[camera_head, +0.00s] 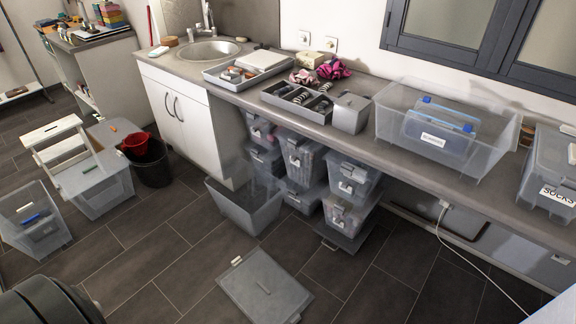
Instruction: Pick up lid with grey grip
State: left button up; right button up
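A flat translucent grey lid (277,275) lies on the floor at the bottom middle, apart from the containers. It has a small pale piece near its far left edge and a small grey piece on its surface; I cannot tell for sure which of these is a grip. A clear open bin (393,100) on the counter holds a clear piece with blue clips (438,128) and a white label. Neither of my grippers shows in this view.
An open grey bin (243,215) stands behind the lid. Stacked lidded boxes (352,180) stand under the counter (330,125). Clear boxes (95,190) and a dark bucket (150,168) stand at the left. A white cable (470,265) hangs at the right. Floor around the lid is mostly clear.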

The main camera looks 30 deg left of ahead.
aim_at(263, 290)
jog(key=u, duration=1.1)
